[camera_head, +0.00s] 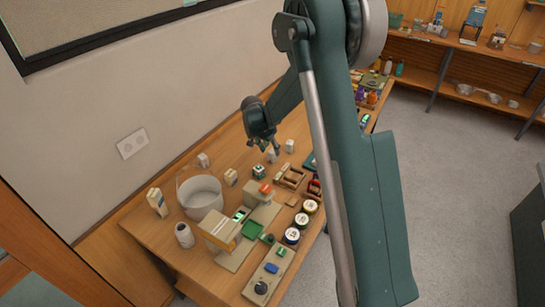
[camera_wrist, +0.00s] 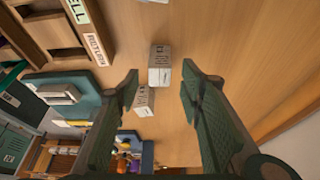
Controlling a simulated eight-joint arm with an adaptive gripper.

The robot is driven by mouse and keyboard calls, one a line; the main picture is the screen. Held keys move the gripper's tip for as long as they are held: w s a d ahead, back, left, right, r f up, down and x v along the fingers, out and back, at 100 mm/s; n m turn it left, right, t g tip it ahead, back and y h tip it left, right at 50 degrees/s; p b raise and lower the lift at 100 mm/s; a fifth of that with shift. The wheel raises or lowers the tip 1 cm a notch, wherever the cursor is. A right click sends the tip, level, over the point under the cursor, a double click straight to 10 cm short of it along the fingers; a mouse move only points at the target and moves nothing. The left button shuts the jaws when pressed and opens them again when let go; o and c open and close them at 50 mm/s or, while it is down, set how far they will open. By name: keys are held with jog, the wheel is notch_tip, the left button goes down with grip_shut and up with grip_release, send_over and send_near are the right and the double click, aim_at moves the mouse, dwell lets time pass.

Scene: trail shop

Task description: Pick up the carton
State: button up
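Several small white cartons stand on the wooden table, and I cannot tell which one is meant. One carton (camera_head: 271,156) is right by my gripper (camera_head: 276,149) in the head view, and another carton (camera_head: 290,146) stands just to its right. In the wrist view, one printed carton (camera_wrist: 160,66) lies ahead between the fingers of my gripper (camera_wrist: 158,80), with a second carton (camera_wrist: 144,101) beside it. My gripper is open and nothing is held. A taller carton (camera_head: 157,203) stands at the table's left end.
A white bucket (camera_head: 201,197), a beige scale-like device (camera_head: 225,235) and several round tins (camera_head: 291,236) crowd the near table. The wall is close on the left.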

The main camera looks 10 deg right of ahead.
aim_at(272, 151)
jog(key=shift+x, duration=1.85)
jog(key=shift+s, duration=0.1)
jog(key=c, duration=1)
